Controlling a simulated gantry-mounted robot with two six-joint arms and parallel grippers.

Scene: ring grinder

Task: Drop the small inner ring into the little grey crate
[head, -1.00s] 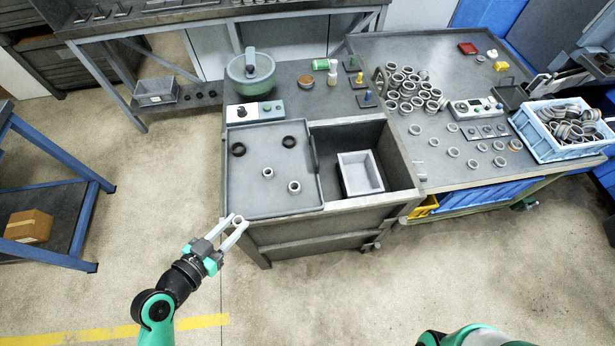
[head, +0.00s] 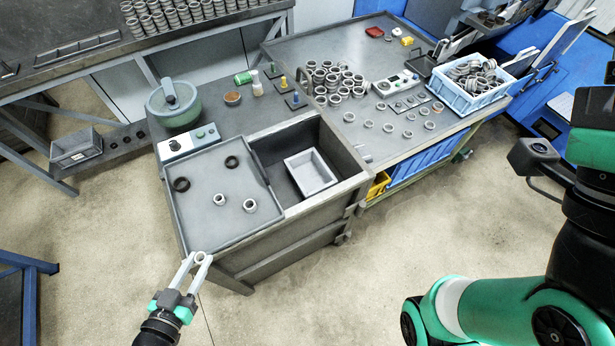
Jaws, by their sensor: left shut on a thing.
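My left gripper (head: 195,263) is at the lower left of the head view, in front of the work table's near left edge. It is shut on a small pale inner ring (head: 202,258) at its fingertips. The little grey crate (head: 311,172) stands in the open recess to the right of the grey tray and looks empty. It is up and to the right of my left gripper, clearly apart from it. Part of my right arm fills the right side, but its gripper is outside the picture.
The grey tray (head: 205,215) holds two small pale rings (head: 249,205) and two dark rings (head: 181,184). A green bowl (head: 174,105) and a control box (head: 188,143) stand behind it. Many rings (head: 335,82) and a blue crate (head: 440,88) lie right. Another grey crate (head: 76,148) is at left.

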